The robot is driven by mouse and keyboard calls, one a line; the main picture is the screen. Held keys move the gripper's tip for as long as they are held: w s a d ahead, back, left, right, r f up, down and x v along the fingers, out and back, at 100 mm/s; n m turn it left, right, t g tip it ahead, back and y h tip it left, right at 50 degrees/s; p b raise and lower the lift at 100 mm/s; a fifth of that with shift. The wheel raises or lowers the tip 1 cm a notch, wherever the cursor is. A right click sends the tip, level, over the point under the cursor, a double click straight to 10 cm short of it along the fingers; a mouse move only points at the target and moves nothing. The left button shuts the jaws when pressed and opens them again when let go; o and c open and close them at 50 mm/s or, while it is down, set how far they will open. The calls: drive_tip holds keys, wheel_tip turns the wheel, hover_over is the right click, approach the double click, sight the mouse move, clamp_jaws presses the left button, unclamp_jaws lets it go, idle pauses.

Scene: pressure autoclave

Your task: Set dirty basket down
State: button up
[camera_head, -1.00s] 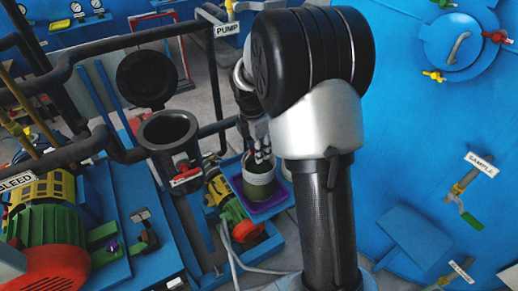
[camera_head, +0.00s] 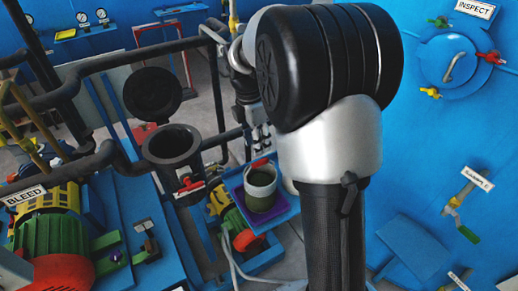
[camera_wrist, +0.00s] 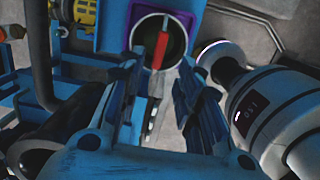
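The dirty basket (camera_head: 260,188) is a grey-green cylinder with a red handle (camera_head: 259,163) across its top. It stands upright on a purple tray (camera_head: 287,212) in the head view. The far side of the basket is hidden.
An open black vessel (camera_head: 171,145) with its lid (camera_head: 153,93) swung up stands left of the basket. Dark pipes (camera_head: 115,55) run around it. A green and yellow motor (camera_head: 45,222) is at the left. A large blue tank (camera_head: 440,130) fills the right.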

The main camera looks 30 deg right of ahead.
drive_tip(key=s+a+r+m+t, duration=0.2)
drive_tip(key=s+a+r+m, duration=0.55)
drive_tip(key=s+r, duration=0.3)
drive_tip(key=s+a+f+m+t, duration=0.1)
drive_tip(key=s+a+m, duration=0.1)
drive_tip(key=s+m, duration=0.3)
drive_tip(key=s+a+f+m+t+y, duration=0.1)
drive_tip(key=s+a+m, duration=0.2)
drive_tip(key=s+m, duration=0.3)
drive_tip(key=s, duration=0.4)
drive_tip(key=shift+a+t, duration=0.25)
drive_tip(key=shift+t, duration=0.05)
drive_tip(key=shift+s+f, duration=0.1)
